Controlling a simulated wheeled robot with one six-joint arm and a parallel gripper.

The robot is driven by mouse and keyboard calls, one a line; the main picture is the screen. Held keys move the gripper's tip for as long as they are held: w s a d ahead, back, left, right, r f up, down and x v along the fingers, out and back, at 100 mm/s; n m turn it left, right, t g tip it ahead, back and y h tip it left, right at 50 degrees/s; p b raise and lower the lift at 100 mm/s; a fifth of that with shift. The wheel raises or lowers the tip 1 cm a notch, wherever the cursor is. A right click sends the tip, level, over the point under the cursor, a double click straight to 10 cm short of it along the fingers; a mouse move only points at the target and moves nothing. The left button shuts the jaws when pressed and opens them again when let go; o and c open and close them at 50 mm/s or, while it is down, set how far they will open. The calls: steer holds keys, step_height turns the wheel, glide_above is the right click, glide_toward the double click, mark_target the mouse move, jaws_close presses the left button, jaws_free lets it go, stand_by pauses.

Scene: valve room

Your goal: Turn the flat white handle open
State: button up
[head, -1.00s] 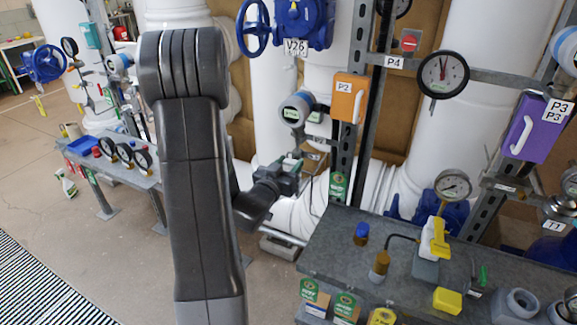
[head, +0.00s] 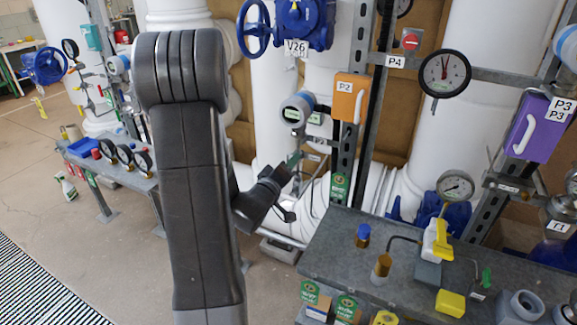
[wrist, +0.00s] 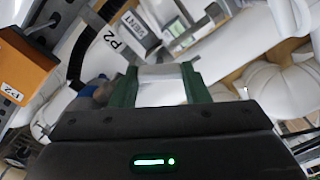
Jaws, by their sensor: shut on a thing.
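The flat white handle (wrist: 162,92) shows in the wrist view as a pale block between my two green fingers. My gripper (wrist: 162,80) is shut on it, with one finger on each side. In the head view my gripper (head: 272,186) is a dark shape just right of my arm, in front of the white pipes. My fingers and the flat handle cannot be made out there. Tags reading P2 and VENT (wrist: 143,33) hang just beyond the fingers in the wrist view.
A grey bench (head: 335,232) with gauges and fittings stands at lower right. A blue V26 valve (head: 303,20) is above.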

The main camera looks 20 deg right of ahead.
steer(key=shift+f+n+p, duration=0.1)
steer(key=shift+n+p, duration=0.6)
steer(key=shift+n, duration=2.8)
steer(key=o, duration=1)
steer(key=b+v, duration=0.2)
steer(key=v, duration=1.2)
steer(key=shift+d, duration=0.1)
